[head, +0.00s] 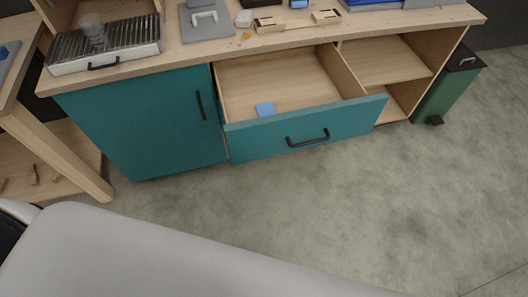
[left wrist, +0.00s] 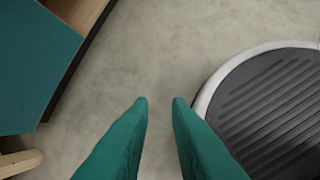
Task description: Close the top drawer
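The top drawer (head: 308,132) is pulled out of the wooden cabinet in the head view. Its front is teal with a black bar handle (head: 307,138). A small blue block (head: 265,109) lies inside, near the drawer front. In the left wrist view my left gripper (left wrist: 160,100) has its two teal fingers apart with nothing between them, above the bare floor. No gripper shows in the head view. My right gripper is in neither view.
A closed teal cabinet door (head: 145,122) is left of the drawer, open shelves (head: 385,62) right of it. A green bin (head: 446,90) stands at the right end. The countertop (head: 190,57) holds a metal grill-like tray (head: 105,47) and small items. The floor (head: 330,210) in front is clear.

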